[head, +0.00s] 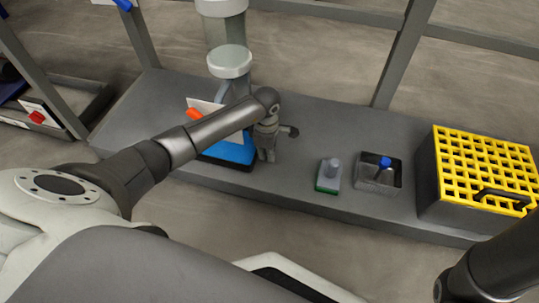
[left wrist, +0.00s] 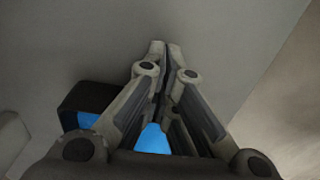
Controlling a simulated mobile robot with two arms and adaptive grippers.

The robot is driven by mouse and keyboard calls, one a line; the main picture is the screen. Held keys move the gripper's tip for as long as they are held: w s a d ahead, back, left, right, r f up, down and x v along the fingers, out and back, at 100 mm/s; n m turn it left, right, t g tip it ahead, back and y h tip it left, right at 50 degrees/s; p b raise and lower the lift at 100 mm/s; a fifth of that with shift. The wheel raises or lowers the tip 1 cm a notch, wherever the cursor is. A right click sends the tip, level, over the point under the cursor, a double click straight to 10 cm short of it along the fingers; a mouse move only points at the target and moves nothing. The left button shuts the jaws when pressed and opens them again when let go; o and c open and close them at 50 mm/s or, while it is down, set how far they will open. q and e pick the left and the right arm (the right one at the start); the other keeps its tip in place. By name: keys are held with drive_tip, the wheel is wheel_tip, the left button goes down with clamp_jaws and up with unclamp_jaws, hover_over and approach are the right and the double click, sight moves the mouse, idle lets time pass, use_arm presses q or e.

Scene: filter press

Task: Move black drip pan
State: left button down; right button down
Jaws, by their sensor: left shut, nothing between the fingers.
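A black pan with a blue inside (head: 240,167) lies on the grey bench, below the pale column and partly hidden behind my left arm. Its dark wall (left wrist: 88,98) also shows in the left wrist view, left of the fingers, with blue inside. My left gripper (head: 266,158) points down just right of the pan. Its fingers (left wrist: 165,46) are closed together with nothing between them. Whether they touch the pan's edge cannot be told. My right gripper is out of view; only a dark part of my right arm shows at the lower right.
A grey-green block (head: 327,177) and a dark square tray (head: 364,184) with a blue-capped item (head: 385,165) stand right of the gripper. A dark box with a yellow grid top (head: 480,165) stands at the bench's right end. Uprights rise behind the bench (head: 330,125).

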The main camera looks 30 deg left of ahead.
use_arm(q)
drive_tip(key=a, duration=0.2)
drive_tip(key=s+a+p, duration=0.1)
drive_tip(key=shift+a, duration=0.35)
